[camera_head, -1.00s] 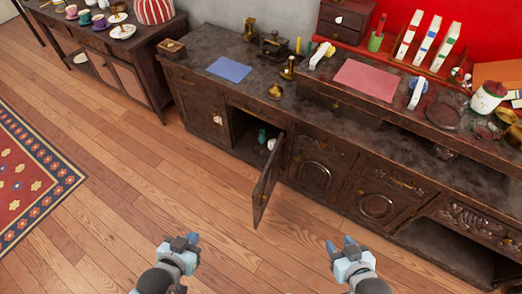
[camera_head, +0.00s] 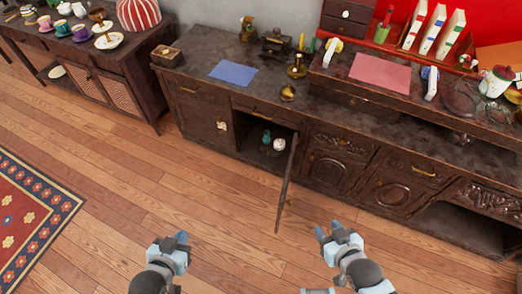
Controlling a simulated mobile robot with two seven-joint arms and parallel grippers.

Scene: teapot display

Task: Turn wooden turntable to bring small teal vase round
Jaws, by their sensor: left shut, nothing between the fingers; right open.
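A small teal vase (camera_head: 266,136) stands inside the open compartment of the dark cabinet, with a white teapot-like object (camera_head: 279,144) beside it. The wooden turntable cannot be made out at this size in the dim compartment. The cabinet door (camera_head: 286,183) stands open, seen nearly edge-on. My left gripper (camera_head: 181,238) is shut and empty, low in the view, left of the door and well apart from the vase. My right gripper (camera_head: 328,228) is open and empty, right of the door and in front of the cabinet.
The dark cabinet top (camera_head: 205,52) bears a blue sheet (camera_head: 233,72), brass pieces and a raised shelf with a pink sheet (camera_head: 380,73). A second cabinet (camera_head: 95,75) with cups stands at left. A red rug (camera_head: 32,215) lies left. The wooden floor between is free.

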